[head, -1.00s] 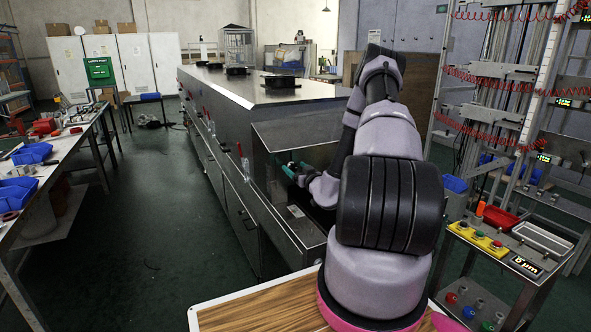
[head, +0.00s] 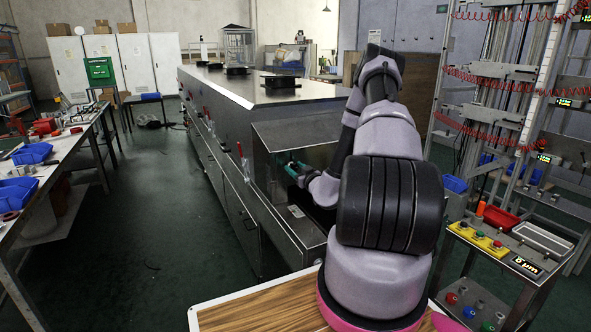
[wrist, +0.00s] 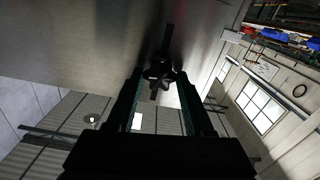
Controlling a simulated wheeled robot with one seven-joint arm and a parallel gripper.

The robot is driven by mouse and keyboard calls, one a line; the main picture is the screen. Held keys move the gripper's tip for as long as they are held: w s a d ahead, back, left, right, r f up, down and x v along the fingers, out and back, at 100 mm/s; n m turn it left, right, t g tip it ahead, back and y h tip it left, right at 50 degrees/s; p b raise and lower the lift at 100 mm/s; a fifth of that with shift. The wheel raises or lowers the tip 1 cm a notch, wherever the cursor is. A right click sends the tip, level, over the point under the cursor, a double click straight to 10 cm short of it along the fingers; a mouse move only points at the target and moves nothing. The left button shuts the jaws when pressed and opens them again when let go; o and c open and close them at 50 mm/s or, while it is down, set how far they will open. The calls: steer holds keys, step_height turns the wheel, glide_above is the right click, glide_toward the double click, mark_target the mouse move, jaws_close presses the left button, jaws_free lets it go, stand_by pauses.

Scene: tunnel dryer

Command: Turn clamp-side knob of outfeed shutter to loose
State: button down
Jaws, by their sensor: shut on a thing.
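The outfeed end of the long steel dryer (head: 300,128) stands ahead, and my arm reaches into its open recess. In the wrist view a black lobed knob (wrist: 160,72) stands out from a grey metal panel (wrist: 95,40), with a dark bar behind it running up and down. My gripper (wrist: 158,82) is shut on this knob, one finger on each side. In the head view my gripper (head: 291,168) shows small and teal at the recess, partly in shade. The knob cannot be made out there. No loose or tight marking is readable.
A steel side wall and ledge (head: 285,225) border the recess. A wooden tabletop (head: 265,305) is at the bottom. A button stand (head: 500,250) and tall rack are on the right. A workbench (head: 50,170) is on the left, with clear floor between.

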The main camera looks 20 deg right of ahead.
steer(key=n, duration=0.6)
steer(key=shift+a, duration=0.1)
steer(key=n, duration=0.5)
steer(key=shift+a+f+n, duration=0.1)
steer(key=shift+f+n, duration=0.05)
steer(key=shift+n, duration=0.15)
steer(key=n, duration=0.6)
steer(key=shift+f, duration=0.15)
steer(key=n, duration=0.6)
steer(key=shift+f, duration=0.1)
steer(key=shift+c, duration=1.5)
jaws_free()
steer(key=shift+s, duration=0.1)
